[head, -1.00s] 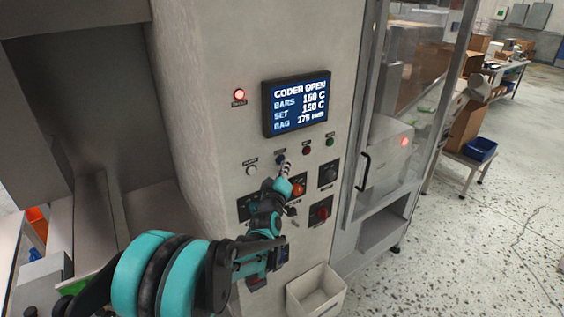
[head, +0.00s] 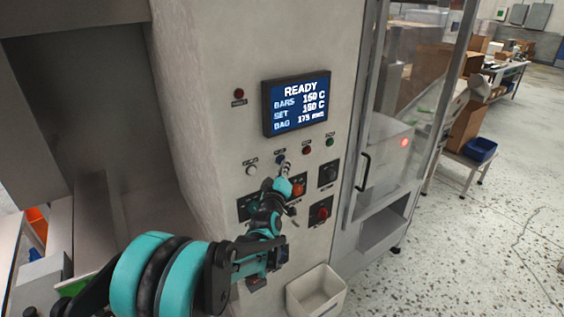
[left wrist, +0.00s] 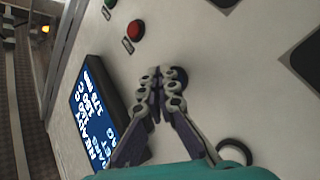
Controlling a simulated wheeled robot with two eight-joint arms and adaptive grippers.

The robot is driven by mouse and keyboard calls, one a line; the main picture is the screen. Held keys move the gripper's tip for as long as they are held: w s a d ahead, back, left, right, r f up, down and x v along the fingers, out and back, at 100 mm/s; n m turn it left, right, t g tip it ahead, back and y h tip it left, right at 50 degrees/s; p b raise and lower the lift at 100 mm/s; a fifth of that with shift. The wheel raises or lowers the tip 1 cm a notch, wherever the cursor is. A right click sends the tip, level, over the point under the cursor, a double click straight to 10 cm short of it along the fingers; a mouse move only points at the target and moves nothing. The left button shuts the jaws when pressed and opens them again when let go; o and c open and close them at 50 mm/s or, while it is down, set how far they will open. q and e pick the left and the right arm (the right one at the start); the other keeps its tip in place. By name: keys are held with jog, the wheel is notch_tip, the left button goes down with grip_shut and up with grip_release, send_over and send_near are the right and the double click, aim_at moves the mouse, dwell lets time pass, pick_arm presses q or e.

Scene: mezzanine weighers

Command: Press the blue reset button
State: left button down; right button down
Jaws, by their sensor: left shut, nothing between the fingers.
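The blue button (head: 280,159) is on the machine's pale front panel, below the display, in a row with other buttons. In the left wrist view the dark blue button (left wrist: 180,75) is partly hidden by my fingertips. My left gripper (head: 285,170) is shut and empty, its tips just in front of and slightly below the blue button. In the left wrist view my left gripper (left wrist: 163,77) points at the button; I cannot tell whether it touches. The display (head: 297,103) reads READY. My right gripper is not in view.
A white button (head: 251,170) is left of the blue one; a red button (head: 307,150) and a green button (head: 329,141) are right. Orange and red knobs sit below. A dark red lamp (head: 239,94) is unlit. A pale bin (head: 317,290) stands below the panel.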

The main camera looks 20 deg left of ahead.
pick_arm(q)
jog(key=shift+s+d, duration=0.35)
jog(key=shift+d, duration=0.05)
jog(key=shift+d, duration=0.1)
jog(key=shift+s+d, duration=0.8)
jog(key=shift+d, duration=0.15)
jog(key=shift+s+d, duration=0.75)
jog(key=shift+d, duration=0.2)
jog(key=s+d+f+m+g+h+b, duration=0.2)
jog(key=s+d+f+m+h+b, duration=0.15)
jog(key=s, duration=0.25)
jog(key=s+d+f+m+g+h+b, duration=0.2)
jog(key=s+d+f+m+b, duration=0.15)
jog(key=s, duration=0.25)
jog(key=s+a+f+m+g+y+b, duration=0.1)
jog(key=s+a+f+m+g+b, duration=0.1)
jog(key=s+f, duration=0.7)
jog(key=s+a+f+m+g+y+b, duration=0.2)
jog(key=s+a+f+g+b, duration=0.1)
jog(key=s+f, duration=0.7)
jog(key=s+g+b, duration=0.1)
jog(key=s+g, duration=0.1)
jog(key=s, duration=0.2)
jog(key=shift+a+f+g+b, duration=0.15)
jog(key=shift+f+g+b, duration=0.1)
jog(key=shift+g+b, duration=0.1)
jog(key=shift+y, duration=0.25)
